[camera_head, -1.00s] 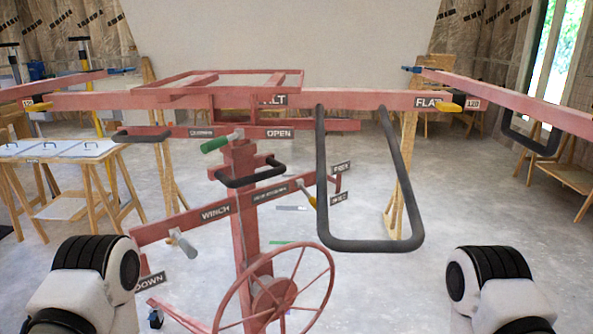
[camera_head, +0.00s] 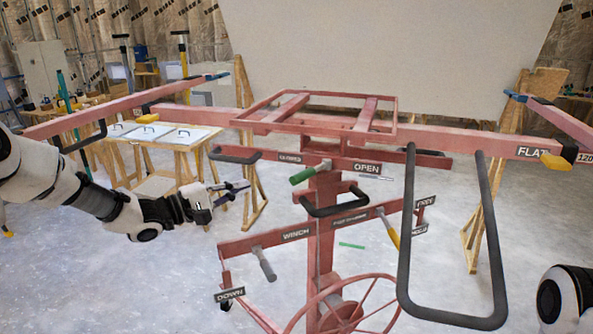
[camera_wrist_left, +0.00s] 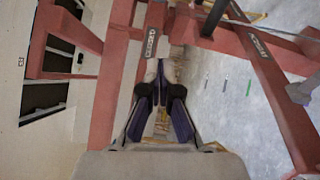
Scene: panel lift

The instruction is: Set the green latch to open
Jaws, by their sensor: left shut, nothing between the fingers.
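The green latch (camera_head: 305,175) is a lever with a green grip on the red lift's post. Its grip points left, below a small blurred label (camera_head: 290,158) and left of the OPEN label (camera_head: 367,168). My left gripper (camera_head: 238,192) is shut and empty, left of the latch and apart from it, at a slightly lower height in the picture. In the left wrist view the dark fingers (camera_wrist_left: 160,108) point toward red beams with labels; I cannot make out the green latch there. My right gripper is not in view.
A grey winch handle (camera_head: 264,263) and a black loop handle (camera_head: 335,203) sit near the latch. A large black loop (camera_head: 455,315) hangs at right. A yellow-gripped lever (camera_head: 391,233) and a wheel (camera_head: 345,308) are below. A white-topped table (camera_head: 187,137) stands behind left.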

